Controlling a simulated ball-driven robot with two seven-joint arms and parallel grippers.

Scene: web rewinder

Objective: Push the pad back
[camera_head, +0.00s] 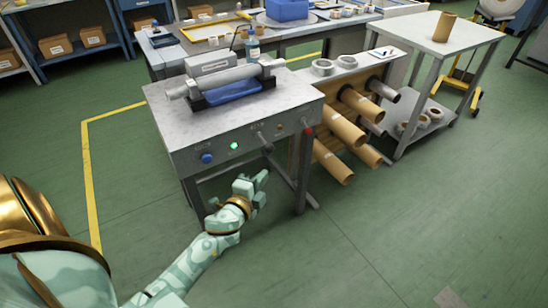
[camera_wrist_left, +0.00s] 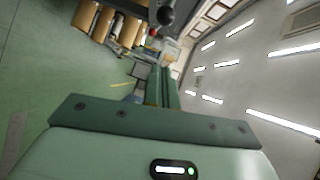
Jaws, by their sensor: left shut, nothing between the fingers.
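The rewinder (camera_head: 225,125) is a grey bench with a roller (camera_head: 222,80) on top. A blue pad-like piece (camera_head: 232,92) lies under the roller; I cannot tell whether it is the pad. A lever with a dark ball knob (camera_head: 267,147) sticks out of the front panel. My left gripper (camera_head: 262,179) is shut and empty, in front of and below the panel, apparently apart from it. In the left wrist view the shut fingers (camera_wrist_left: 162,88) point toward a dark ball knob (camera_wrist_left: 166,15). My right gripper is out of view.
The panel has a lit green button (camera_head: 234,146), a blue knob (camera_head: 207,158) and a red button (camera_head: 309,131). Brown cardboard tubes (camera_head: 345,130) stick out at the right. A side table (camera_head: 440,43) stands farther right. The green floor (camera_head: 370,230) in front is clear.

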